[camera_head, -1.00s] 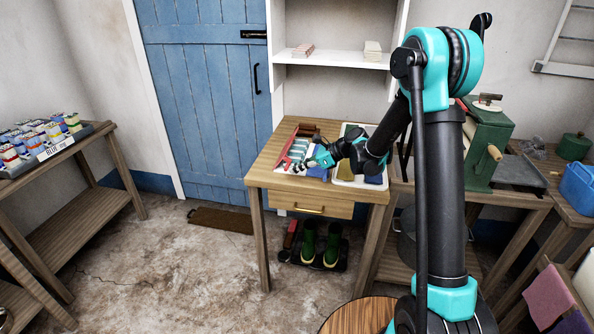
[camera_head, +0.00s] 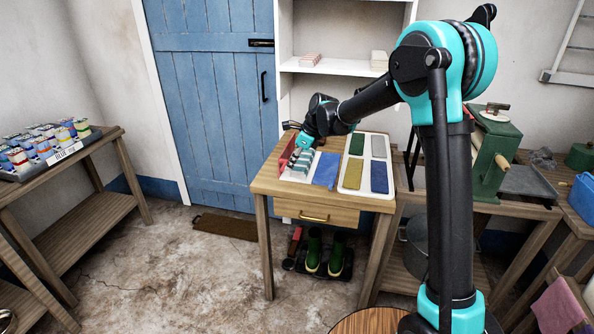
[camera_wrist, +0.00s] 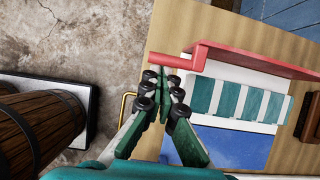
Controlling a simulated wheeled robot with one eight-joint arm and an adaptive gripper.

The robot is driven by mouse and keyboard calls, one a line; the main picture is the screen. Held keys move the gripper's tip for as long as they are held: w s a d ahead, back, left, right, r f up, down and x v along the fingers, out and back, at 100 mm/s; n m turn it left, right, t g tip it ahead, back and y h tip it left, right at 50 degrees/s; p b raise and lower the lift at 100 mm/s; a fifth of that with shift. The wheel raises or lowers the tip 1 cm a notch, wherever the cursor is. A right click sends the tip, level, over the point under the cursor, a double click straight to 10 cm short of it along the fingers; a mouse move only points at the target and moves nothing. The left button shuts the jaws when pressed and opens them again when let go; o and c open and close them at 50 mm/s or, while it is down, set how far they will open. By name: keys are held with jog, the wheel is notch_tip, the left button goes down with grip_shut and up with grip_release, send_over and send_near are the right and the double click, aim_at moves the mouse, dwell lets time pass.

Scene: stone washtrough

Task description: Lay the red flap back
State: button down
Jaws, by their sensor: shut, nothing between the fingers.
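The red flap (camera_head: 287,149) is at the left end of the wooden table. In the wrist view the red flap (camera_wrist: 262,65) shows as a narrow strip along one side of a white holder with a teal-and-white striped piece (camera_wrist: 236,101). A red bar-like handle (camera_wrist: 188,62) sticks out at its near end. My gripper (camera_wrist: 164,80) is shut and empty, with its fingertips close beside this handle; I cannot tell whether they touch. In the head view my gripper (camera_head: 297,160) is beside the flap and partly hides the holder.
A blue cloth-like piece (camera_head: 326,170) lies right of the holder. A white tray (camera_head: 365,190) with several coloured panels is farther right. The wooden table (camera_head: 265,183) has a drawer with a brass handle. A blue door (camera_head: 215,100) stands behind.

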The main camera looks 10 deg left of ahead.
jog(key=a+h, duration=0.2)
jog(key=a, duration=0.2)
jog(key=a+h, duration=0.2)
jog(key=a, duration=0.2)
jog(key=a+h, duration=0.1)
jog(key=a, duration=0.4)
jog(key=shift+w+f+h, duration=0.2)
jog(key=shift+f+h, duration=0.2)
jog(key=shift+a+f, duration=1.4)
jog(key=shift+f, duration=0.25)
jog(key=shift+w, duration=0.1)
